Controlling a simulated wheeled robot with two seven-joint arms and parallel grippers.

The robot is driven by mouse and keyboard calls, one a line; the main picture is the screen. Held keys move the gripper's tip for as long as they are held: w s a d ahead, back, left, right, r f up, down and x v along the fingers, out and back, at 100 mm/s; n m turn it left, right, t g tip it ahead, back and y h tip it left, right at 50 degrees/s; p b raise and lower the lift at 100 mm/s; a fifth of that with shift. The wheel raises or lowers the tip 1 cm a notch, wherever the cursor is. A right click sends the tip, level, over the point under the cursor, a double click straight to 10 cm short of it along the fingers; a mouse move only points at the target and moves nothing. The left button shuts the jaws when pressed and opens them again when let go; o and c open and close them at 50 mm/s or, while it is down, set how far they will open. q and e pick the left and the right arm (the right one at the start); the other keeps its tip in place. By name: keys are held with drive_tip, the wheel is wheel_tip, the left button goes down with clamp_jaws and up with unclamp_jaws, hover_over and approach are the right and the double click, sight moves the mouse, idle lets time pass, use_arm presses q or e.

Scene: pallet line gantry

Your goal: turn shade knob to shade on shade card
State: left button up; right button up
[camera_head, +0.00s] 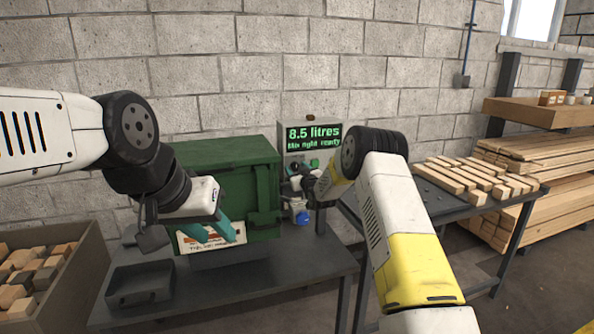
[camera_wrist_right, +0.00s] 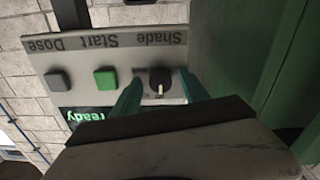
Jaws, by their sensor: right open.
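The shade knob (camera_wrist_right: 160,82) is a round black knob with a pale pointer line, on the panel under the word Shade, which appears upside down in the right wrist view. My right gripper (camera_wrist_right: 160,92) is open, with one teal finger on each side of the knob; I cannot tell if they touch it. In the head view my right gripper (camera_head: 304,187) is at the panel and hides part of it. A white printed card (camera_head: 226,236), probably the shade card, is at the green box's front. My left gripper (camera_head: 212,232) has its teal fingers in front of this card and partly covers it.
A green start button (camera_wrist_right: 106,79) and a grey dose button (camera_wrist_right: 58,81) sit beside the knob. The display (camera_head: 314,138) reads 8.5 litres. The green box (camera_head: 262,170) stands close beside the panel. A grey tray (camera_head: 140,284) is on the bench at left.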

clamp_jaws()
drive_tip(key=shift+m, duration=0.4)
drive_tip(key=m, duration=0.7)
drive_tip(key=shift+f, duration=0.1)
drive_tip(key=m, duration=0.4)
drive_tip(key=shift+m, duration=2)
